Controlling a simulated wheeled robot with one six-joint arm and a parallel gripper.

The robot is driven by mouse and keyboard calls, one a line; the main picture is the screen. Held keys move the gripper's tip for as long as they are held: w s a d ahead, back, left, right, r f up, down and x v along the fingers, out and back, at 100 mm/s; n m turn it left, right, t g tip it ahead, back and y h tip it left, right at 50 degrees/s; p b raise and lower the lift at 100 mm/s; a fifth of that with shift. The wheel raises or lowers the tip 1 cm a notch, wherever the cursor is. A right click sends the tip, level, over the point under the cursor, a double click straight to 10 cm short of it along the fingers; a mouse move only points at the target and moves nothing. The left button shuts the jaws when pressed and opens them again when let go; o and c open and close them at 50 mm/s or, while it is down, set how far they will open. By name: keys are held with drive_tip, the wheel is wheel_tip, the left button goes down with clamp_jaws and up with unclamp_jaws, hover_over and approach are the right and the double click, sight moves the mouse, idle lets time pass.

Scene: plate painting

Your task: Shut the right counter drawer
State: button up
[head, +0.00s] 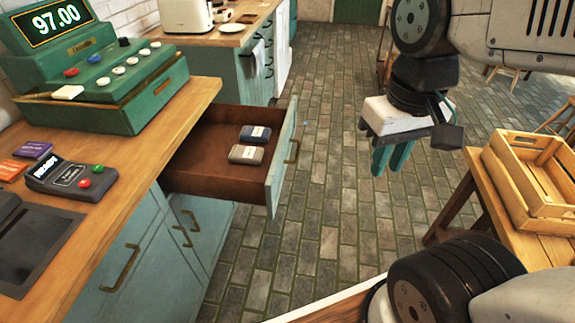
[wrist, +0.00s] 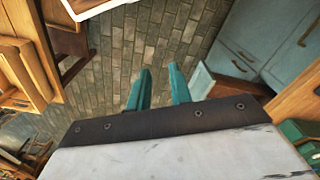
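The right counter drawer (head: 215,163) is pulled well out from the wooden-topped counter in the head view. It has a brown inside, a pale teal front (head: 282,160) and a brass handle (head: 293,151). In the wrist view my gripper (wrist: 158,72) is left of what appears to be the drawer (wrist: 212,84).
A green cash register (head: 95,75) and a card reader (head: 72,180) stand on the counter (head: 140,150). A wooden crate (head: 525,180) sits on a table at the right. The brick floor (head: 325,190) between drawer and table is clear.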

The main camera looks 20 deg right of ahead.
drive_tip(key=w+f+m+g+y, duration=0.1)
drive_tip(key=f, duration=0.1)
drive_tip(key=w+f+m+y, duration=0.1)
drive_tip(key=w+f, duration=0.1)
drive_tip(key=w+f+m+g+y, duration=0.1)
drive_tip(key=w+f+m, duration=0.1)
drive_tip(key=shift+w+f+g, duration=0.15)
drive_tip(key=shift+f+g, duration=0.15)
clamp_jaws()
drive_tip(key=m+t+y, duration=0.5)
drive_tip(key=m+t, duration=0.2)
drive_tip(key=m, duration=1.2)
approach(281, 176)
drive_tip(key=x, duration=0.4)
drive_tip(key=shift+a+f, duration=0.15)
drive_tip(key=shift+f, duration=0.3)
drive_tip(key=shift+w+a, duration=0.25)
drive_tip(key=shift+a, duration=0.2)
